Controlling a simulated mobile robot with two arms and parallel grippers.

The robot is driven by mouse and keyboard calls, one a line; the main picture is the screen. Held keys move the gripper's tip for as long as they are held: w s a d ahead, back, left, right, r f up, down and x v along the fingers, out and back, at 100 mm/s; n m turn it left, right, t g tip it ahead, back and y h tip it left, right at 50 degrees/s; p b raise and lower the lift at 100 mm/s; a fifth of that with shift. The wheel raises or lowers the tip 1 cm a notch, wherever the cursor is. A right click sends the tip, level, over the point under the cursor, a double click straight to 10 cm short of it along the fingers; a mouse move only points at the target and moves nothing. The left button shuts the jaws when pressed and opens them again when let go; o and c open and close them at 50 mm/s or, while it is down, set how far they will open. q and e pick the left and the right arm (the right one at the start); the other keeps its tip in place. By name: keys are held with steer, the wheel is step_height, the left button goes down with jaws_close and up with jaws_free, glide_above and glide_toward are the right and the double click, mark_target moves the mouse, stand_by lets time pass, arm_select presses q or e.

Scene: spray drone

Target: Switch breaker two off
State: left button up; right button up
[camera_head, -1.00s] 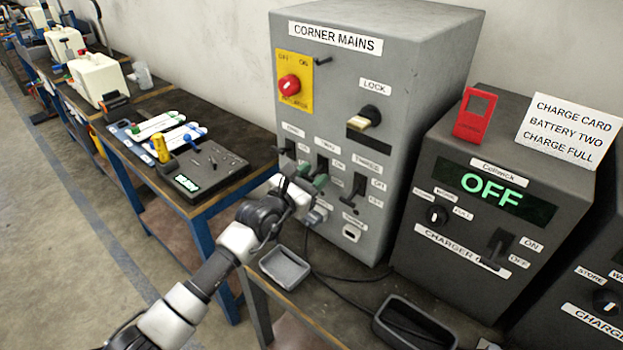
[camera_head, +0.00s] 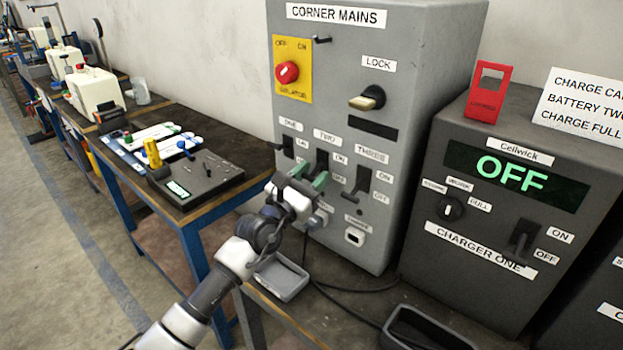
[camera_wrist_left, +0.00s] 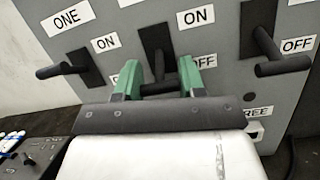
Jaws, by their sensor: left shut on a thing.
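The grey CORNER MAINS cabinet (camera_head: 345,55) stands at the middle of the head view, with three breaker levers on its front. My left gripper (camera_head: 307,182) is at breaker two, below its TWO label. In the left wrist view its green fingers (camera_wrist_left: 160,88) are shut on the dark lever of breaker two (camera_wrist_left: 158,62), one on either side. The lever's bar is at the lower part of its slot, below the OFF label (camera_wrist_left: 203,62); the fingers partly hide it. Breaker one's lever (camera_wrist_left: 62,70) is to the left and breaker three's lever (camera_wrist_left: 280,64) to the right.
A red isolator knob (camera_head: 287,72) and a LOCK key switch (camera_head: 368,98) are above the breakers. CHARGER ONE (camera_head: 470,215), reading OFF, stands close on the right. A grey tray (camera_head: 283,278) lies below my gripper. A tool bench (camera_head: 200,140) is on the left.

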arm_select(q)
steer(key=o, duration=0.9)
steer(key=v, duration=1.1)
steer(key=shift+d+b, duration=0.1)
steer(key=shift+b, duration=0.2)
